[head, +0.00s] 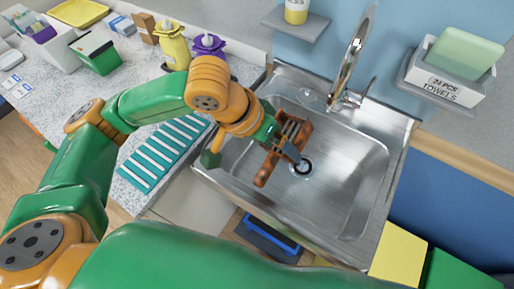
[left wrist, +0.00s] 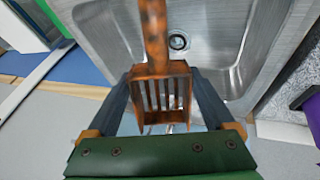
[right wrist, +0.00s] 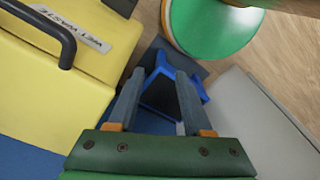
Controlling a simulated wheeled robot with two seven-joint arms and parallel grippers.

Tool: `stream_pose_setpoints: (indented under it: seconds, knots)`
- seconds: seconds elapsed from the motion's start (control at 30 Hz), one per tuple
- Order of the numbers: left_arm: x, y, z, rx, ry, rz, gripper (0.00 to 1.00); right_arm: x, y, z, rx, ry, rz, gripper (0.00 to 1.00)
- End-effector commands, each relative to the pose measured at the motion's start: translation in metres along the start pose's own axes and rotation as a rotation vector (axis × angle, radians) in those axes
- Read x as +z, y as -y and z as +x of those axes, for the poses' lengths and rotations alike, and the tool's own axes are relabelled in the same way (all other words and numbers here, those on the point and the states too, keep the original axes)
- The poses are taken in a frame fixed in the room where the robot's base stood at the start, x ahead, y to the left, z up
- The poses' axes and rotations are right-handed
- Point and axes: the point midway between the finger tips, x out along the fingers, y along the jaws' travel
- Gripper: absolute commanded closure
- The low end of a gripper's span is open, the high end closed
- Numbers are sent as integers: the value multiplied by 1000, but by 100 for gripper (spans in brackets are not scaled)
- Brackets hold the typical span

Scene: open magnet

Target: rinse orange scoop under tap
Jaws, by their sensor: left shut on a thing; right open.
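The orange-brown scoop (head: 266,168) has a slotted head and a long mottled handle. My left gripper (head: 284,140) is shut on its head and holds it over the basin of the metal sink (head: 345,190), left of the drain (head: 303,166). In the left wrist view the scoop (left wrist: 160,72) sits between the two fingers, its handle pointing away toward the drain. The chrome tap (head: 350,65) stands at the sink's back edge, behind the scoop; no water stream shows. My right gripper (right wrist: 158,85) is open, with a blue object (right wrist: 164,93) beyond and between its fingers.
A ribbed teal mat (head: 162,152) lies on the counter left of the sink. Purple (head: 208,45) and yellow (head: 173,45) bottles stand behind it. A towel box (head: 447,86) sits on a shelf at right. A yellow wet-waste bin (right wrist: 60,105) is beside my right gripper.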

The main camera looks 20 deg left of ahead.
Motion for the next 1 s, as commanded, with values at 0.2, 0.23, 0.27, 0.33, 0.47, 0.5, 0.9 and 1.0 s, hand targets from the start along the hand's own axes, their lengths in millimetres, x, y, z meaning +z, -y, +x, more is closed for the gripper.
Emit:
stream_pose_setpoints:
  seconds: [0.2,0.23,0.27,0.33,0.47,0.5,0.9,1.0]
  knots:
    - [-17,-15,23,1,-1,2,69,1,-2,18,4,-1,-1,50]
    - [-19,-17,25,0,-1,2,69,1,-2,20,4,-1,-1,50]
    - [-22,-19,27,0,-1,2,69,2,-2,21,4,-1,-1,50]
    - [-29,-25,28,0,2,0,69,0,-3,10,5,-1,0,50]
    - [-38,-32,38,1,2,-1,69,0,-4,5,6,-2,0,50]
    - [-40,-34,41,0,1,-2,69,0,-4,4,6,-2,0,50]
    - [-46,-38,49,-2,0,0,69,-1,-4,3,6,-3,0,50]
    - [-46,-38,49,-2,0,0,69,-2,-3,3,5,-4,0,56]
